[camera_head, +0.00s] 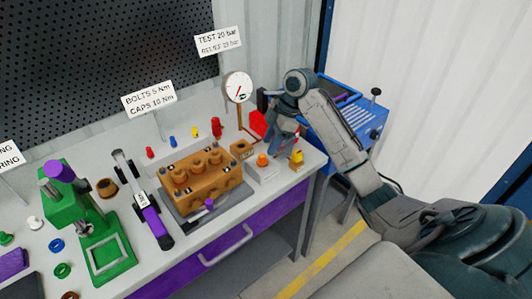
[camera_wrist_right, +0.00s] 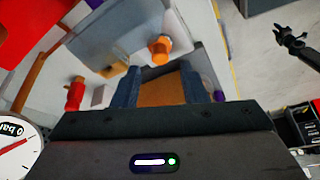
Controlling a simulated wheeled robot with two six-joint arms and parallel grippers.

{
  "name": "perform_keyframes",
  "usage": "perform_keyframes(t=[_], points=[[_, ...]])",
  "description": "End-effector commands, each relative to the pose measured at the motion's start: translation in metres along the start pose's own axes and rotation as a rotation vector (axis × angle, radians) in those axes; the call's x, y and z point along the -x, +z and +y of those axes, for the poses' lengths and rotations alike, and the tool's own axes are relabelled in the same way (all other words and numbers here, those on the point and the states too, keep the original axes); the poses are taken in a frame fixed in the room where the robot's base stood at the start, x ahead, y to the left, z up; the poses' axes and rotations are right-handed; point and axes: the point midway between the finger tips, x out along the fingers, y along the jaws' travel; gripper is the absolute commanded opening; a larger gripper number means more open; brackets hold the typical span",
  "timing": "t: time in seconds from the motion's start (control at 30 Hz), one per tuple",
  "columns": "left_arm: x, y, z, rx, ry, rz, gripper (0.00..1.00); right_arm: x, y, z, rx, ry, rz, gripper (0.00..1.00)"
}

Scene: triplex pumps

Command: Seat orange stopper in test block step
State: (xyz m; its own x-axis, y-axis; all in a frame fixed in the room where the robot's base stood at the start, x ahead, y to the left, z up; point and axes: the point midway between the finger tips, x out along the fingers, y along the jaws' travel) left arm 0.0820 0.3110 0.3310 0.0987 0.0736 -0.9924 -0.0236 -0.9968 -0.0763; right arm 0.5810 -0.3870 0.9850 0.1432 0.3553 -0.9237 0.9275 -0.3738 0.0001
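The orange stopper (camera_head: 262,160) stands on a small white block (camera_head: 265,173) near the right end of the bench. In the right wrist view the stopper (camera_wrist_right: 160,48) shows beyond my fingers. My right gripper (camera_head: 278,143) is above and behind it, near the gauge. A small brass block with a hole (camera_head: 242,149) is left of the white block; I cannot tell which part is the test block step. My left gripper is not seen.
The brass pump (camera_head: 198,180) sits on a grey plate left of the brass block. A blue cart (camera_head: 345,110) stands beyond the bench.

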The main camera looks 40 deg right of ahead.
Motion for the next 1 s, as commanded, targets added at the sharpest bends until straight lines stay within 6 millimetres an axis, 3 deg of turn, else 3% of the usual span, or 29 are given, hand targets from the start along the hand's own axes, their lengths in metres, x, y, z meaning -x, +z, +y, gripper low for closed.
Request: perform_keyframes(t=[0.1,0.33,1.0], points=[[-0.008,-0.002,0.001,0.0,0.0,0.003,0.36,0.026,0.002,0.001,0.001,0.005,-0.002,0.39],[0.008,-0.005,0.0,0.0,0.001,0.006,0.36,0.066,-0.001,0.0,-0.001,0.0,-0.001,0.39],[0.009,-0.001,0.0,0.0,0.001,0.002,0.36,0.071,0.0,0.0,0.0,-0.001,0.001,0.39]])
